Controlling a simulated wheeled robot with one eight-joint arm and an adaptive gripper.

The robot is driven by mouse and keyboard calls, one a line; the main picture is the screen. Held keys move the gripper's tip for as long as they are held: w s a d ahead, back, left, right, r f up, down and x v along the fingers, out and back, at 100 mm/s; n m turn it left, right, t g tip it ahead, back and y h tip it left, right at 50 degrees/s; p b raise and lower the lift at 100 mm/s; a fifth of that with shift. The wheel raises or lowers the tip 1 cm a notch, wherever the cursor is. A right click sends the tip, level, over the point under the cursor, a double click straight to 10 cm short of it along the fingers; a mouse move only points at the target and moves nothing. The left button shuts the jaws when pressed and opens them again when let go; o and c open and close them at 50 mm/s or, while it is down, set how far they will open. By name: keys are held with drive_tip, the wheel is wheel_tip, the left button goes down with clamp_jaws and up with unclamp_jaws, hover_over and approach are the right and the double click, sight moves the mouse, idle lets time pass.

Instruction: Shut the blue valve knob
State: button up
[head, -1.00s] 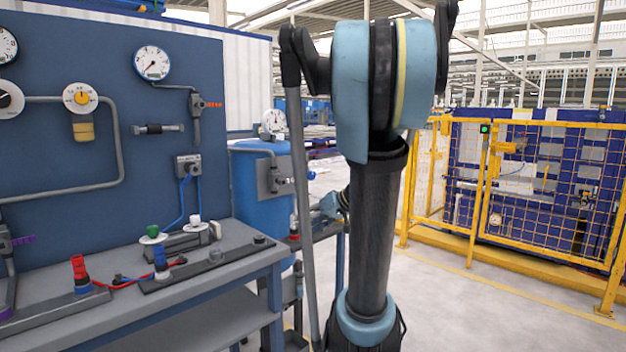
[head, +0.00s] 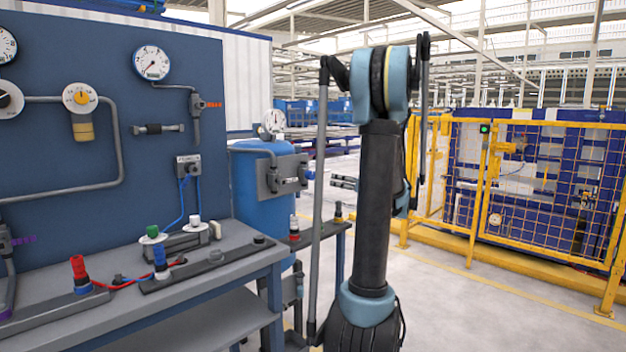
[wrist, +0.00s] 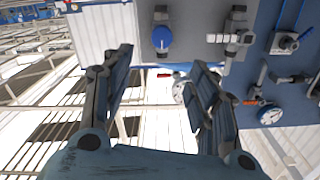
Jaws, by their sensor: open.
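A round blue knob (wrist: 162,38) sits on a dark grey fitting at the top middle of the wrist view. I cannot make out this knob in the head view. My gripper (wrist: 160,80) is open in the wrist view, its two dark fingers spread wide with nothing between them. The knob lies beyond the fingertips, apart from them. In the head view my gripper (head: 342,183) is small, partly hidden behind my arm, and points left towards the blue tank.
The blue tank (head: 262,205) carries a grey bracket with piping and a gauge (head: 272,123). A panel (head: 100,150) with gauges and pipes stands left behind a workbench (head: 235,262). A yellow fence (head: 477,200) stands right. Open floor lies between.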

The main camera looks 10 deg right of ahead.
sight(313, 175)
drive_tip(key=x, duration=1.6)
drive_tip(key=shift+w+a, duration=0.1)
drive_tip(key=shift+a, duration=0.05)
drive_tip(key=shift+c, duration=0.3)
drive_tip(key=c, duration=1)
